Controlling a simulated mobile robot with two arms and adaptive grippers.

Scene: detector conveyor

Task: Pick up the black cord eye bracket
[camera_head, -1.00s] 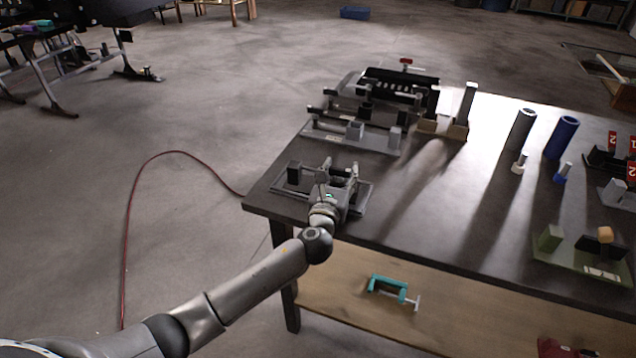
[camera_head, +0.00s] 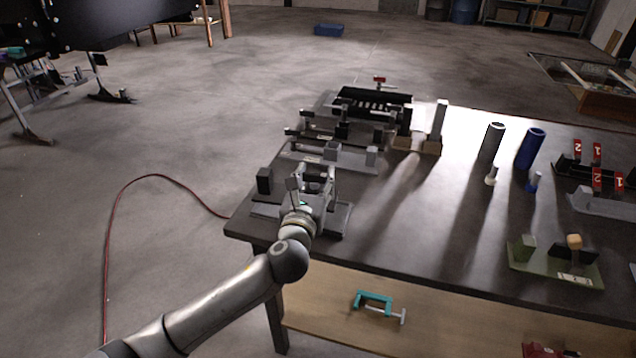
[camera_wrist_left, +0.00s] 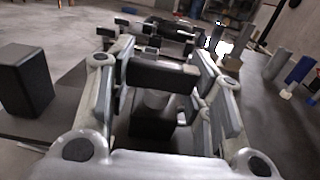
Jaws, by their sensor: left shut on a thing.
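My left gripper (camera_head: 314,183) is at the near left corner of the dark table. It is shut on a black bar, which I take for the black cord eye bracket (camera_wrist_left: 160,75); the bar spans between the fingers in the left wrist view. A black block (camera_head: 264,180) stands out left of the fingers, and also shows in the left wrist view (camera_wrist_left: 24,82). Whether it joins the held bar is hidden by the finger. A grey base plate (camera_head: 340,222) lies below the gripper; the block seems slightly above it. My right gripper is out of view.
Grey fixtures (camera_head: 330,156) stand just behind, with a black slotted rack (camera_head: 372,103) further back. Grey and blue cylinders (camera_head: 530,148) stand to the right, near a green fixture (camera_head: 555,262). A teal clamp (camera_head: 375,302) lies on the lower shelf. The table's middle is clear.

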